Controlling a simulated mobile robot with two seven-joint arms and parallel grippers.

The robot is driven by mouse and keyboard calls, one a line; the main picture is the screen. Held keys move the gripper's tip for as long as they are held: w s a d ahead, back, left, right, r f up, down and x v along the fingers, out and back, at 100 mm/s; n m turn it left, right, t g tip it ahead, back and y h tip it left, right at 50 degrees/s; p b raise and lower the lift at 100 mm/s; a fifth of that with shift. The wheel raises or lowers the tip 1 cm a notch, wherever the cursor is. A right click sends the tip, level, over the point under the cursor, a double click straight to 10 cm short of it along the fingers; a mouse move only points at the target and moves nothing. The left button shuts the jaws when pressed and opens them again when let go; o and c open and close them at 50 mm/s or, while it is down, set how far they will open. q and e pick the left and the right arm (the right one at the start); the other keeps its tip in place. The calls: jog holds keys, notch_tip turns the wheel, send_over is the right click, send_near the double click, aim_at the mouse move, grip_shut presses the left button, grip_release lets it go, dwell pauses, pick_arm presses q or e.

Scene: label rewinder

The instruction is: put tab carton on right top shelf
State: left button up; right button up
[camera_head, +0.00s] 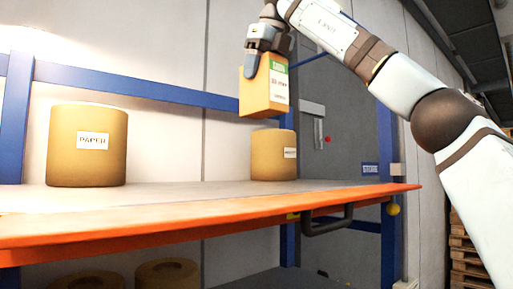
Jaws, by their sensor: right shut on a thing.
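The tab carton (257,93) is a tan box with a white label and a green patch. My right gripper (262,58) is shut on the carton's upper part and holds it in the air, slightly tilted. The carton is above the top shelf (200,199), which has an orange front edge. In the picture its lower edge is just above a paper roll. I cannot tell whether the two touch. My left gripper is not in view.
A large roll labelled PAPER (88,145) stands on the shelf's left. A smaller labelled roll (272,156) stands on its right, below the carton. The shelf between them is clear. Blue frame posts (391,215) and a wall stand behind. More rolls (167,274) sit below.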

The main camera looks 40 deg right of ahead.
aim_at(265, 115)
jog(key=f, duration=1.1)
jog(key=shift+w+d+f, duration=0.15)
jog(key=shift+w, duration=0.15)
notch_tip(265, 115, down, 4)
jog(key=shift+f, duration=0.15)
jog(key=o, duration=1.1)
